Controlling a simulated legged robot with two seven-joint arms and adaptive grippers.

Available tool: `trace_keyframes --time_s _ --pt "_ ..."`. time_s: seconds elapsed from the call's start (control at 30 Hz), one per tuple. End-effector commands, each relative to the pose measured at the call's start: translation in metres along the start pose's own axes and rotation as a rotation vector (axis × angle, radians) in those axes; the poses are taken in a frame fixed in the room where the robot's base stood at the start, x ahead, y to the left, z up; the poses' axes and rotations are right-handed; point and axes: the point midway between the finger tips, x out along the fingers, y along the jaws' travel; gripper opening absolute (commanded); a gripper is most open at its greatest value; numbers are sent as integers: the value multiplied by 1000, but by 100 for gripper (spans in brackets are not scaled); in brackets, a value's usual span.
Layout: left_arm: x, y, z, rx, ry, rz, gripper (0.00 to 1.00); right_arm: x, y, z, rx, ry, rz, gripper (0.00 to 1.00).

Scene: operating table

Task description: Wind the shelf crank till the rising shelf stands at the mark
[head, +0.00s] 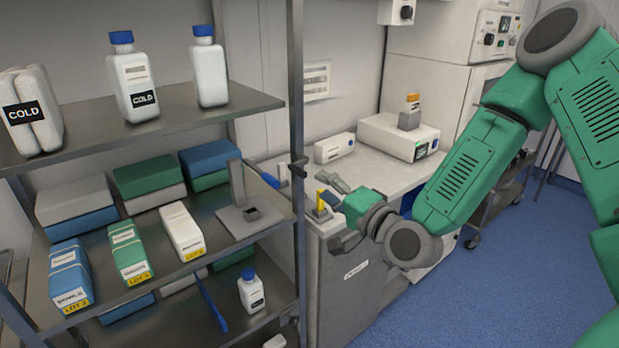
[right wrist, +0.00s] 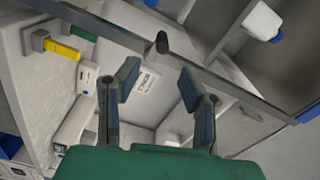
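A metal shelf rack (head: 297,80) stands at the left of the head view. A dark knob-like handle (head: 298,168) sticks out from its front post and looks like the crank. It also shows as a dark stub on a grey bar in the right wrist view (right wrist: 161,43). My right gripper (head: 334,217) is open and empty, a little right of and below the handle, not touching it. In the right wrist view its two fingers (right wrist: 159,76) stand apart with the stub just beyond them. I cannot tell which shelf rises, nor make out the mark. My left gripper is not in view.
White bottles (head: 134,80) and a COLD pack (head: 30,112) stand on the upper shelf (head: 80,130). Boxes (head: 130,252) fill the middle shelf (head: 165,272). A yellow-topped block (head: 325,203) is on the counter (head: 375,175) behind my right gripper.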

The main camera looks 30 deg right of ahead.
Motion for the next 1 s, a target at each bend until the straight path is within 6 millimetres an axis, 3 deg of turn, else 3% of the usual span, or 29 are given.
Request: trace_keyframes --time_s 0.2,0.63,0.77,1.0 --pt "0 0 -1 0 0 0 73 -23 1 -1 0 0 1 36" --pt "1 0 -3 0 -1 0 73 -27 1 2 -49 -3 2 36" --pt "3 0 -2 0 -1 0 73 -32 4 7 -312 -13 12 36" --pt "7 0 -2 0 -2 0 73 -45 2 9 -1006 -16 7 36"
